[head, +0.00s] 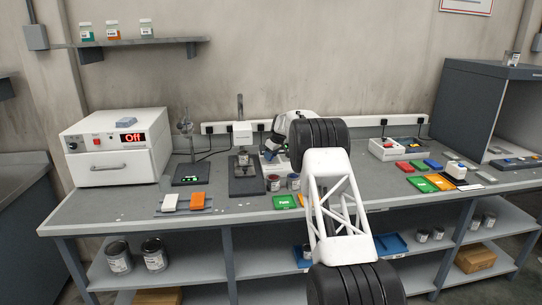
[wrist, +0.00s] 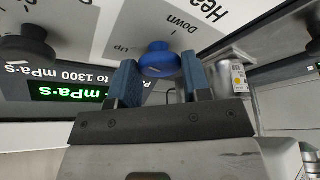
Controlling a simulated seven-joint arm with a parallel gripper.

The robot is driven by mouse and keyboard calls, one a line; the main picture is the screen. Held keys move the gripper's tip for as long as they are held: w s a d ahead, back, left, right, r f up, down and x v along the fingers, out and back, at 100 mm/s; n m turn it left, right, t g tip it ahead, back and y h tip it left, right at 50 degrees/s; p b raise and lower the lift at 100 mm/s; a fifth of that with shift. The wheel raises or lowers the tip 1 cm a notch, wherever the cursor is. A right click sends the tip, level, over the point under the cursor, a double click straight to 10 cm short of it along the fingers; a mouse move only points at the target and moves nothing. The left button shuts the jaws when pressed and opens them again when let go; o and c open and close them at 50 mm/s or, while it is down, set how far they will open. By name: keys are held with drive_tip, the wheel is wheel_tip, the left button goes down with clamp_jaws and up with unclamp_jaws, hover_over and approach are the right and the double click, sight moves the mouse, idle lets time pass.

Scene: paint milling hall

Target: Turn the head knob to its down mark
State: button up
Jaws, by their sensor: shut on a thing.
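The head knob (wrist: 158,60) is blue and sits on a light panel marked "Head", with "Down" and "Up" printed beside it. In the wrist view the blue fingers of my gripper (wrist: 157,85) stand on either side of the knob, shut on it. The "Down" word lies above the knob and "Up" to its upper left. I cannot clearly tell which mark the knob points to. In the head view my gripper (head: 271,154) is at the instrument with a white head (head: 242,132) on a dark base; my arm hides the knob there.
A black knob (wrist: 27,46) and a green lit display (wrist: 68,92) are on the panel near the head knob. A metal can (wrist: 233,78) stands close to the right finger. A white oven (head: 117,148) reads "Off" at left.

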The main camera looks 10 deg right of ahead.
drive_tip(key=shift+m, duration=0.3)
drive_tip(key=m+h, duration=0.1)
drive_tip(key=m, duration=0.2)
drive_tip(key=m+t+h, duration=0.1)
drive_tip(key=m, duration=0.2)
drive_tip(key=shift+s+a, duration=0.1)
drive_tip(key=shift+a, duration=0.1)
drive_tip(key=m+h, duration=0.1)
drive_tip(key=m, duration=0.2)
drive_tip(key=m+h, duration=0.1)
drive_tip(key=m, duration=0.2)
drive_tip(key=shift+a+h, duration=0.15)
drive_tip(key=shift+h, duration=0.15)
drive_tip(key=shift+m, duration=0.4)
drive_tip(key=o, duration=0.9)
drive_tip(key=shift+r, duration=0.2)
drive_tip(key=shift+v, duration=3.7)
drive_tip(key=shift+a, duration=0.1)
